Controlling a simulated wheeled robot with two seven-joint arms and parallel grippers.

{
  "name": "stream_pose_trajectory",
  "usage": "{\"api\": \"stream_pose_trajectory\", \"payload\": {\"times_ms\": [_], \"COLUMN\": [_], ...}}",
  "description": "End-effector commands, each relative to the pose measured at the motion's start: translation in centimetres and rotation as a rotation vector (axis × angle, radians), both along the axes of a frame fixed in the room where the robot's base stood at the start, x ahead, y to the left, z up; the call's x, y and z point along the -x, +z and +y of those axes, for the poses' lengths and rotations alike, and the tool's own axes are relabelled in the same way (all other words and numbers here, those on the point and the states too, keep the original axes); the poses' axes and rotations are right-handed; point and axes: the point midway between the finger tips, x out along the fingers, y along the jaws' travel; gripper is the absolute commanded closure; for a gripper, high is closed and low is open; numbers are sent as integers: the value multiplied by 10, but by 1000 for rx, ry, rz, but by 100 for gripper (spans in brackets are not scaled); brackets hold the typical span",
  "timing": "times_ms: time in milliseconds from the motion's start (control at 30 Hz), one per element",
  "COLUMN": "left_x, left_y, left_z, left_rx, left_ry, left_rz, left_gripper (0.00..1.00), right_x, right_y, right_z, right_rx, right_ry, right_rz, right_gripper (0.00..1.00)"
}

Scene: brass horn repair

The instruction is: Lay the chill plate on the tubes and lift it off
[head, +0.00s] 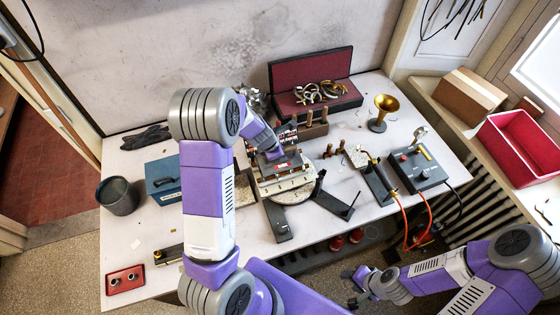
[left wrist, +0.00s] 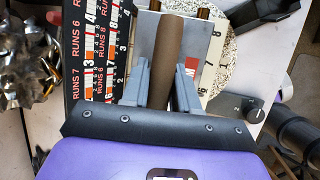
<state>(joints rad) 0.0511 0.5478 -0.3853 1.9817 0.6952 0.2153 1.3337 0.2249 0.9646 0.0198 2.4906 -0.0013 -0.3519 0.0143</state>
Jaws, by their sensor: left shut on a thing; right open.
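My left gripper (left wrist: 163,78) is shut on the brown rounded handle (left wrist: 180,32) of the chill plate, a grey metal plate with a red label (left wrist: 146,32). In the head view the chill plate (head: 287,166) is at the middle of the table, over a fixture with a round speckled base (head: 293,196). Brass tube ends (left wrist: 203,12) show past the plate's far edge in the left wrist view. Whether the plate touches the tubes is hidden. My right gripper (head: 352,284) is open and empty, low in front of the table's front edge.
A black scale board (left wrist: 98,40) marked "RUNS" stands beside the plate. Around the fixture are a blue box (head: 163,181), a grey pot (head: 118,196), a brass horn bell (head: 382,110), a red-lined case (head: 310,75) and a grey control box (head: 418,168).

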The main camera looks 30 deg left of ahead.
Motion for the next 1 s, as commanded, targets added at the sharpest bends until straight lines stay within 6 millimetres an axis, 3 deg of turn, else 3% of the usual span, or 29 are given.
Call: {"api": "stream_pose_trajectory", "payload": {"times_ms": [33, 633, 1000], "left_x": [-1, -1, -1], "left_y": [11, 67, 71], "left_z": [0, 0, 0], "left_rx": [0, 0, 1], "left_ry": [0, -1, 0], "left_rz": [-3, -3, -2], "left_gripper": [100, 100, 100], "right_x": [0, 0, 0], "right_y": [10, 65, 68], "right_z": [0, 0, 0], "right_rx": [0, 0, 0], "right_ry": [0, 0, 0], "right_rz": [0, 0, 0], "right_gripper": [49, 49, 49]}}
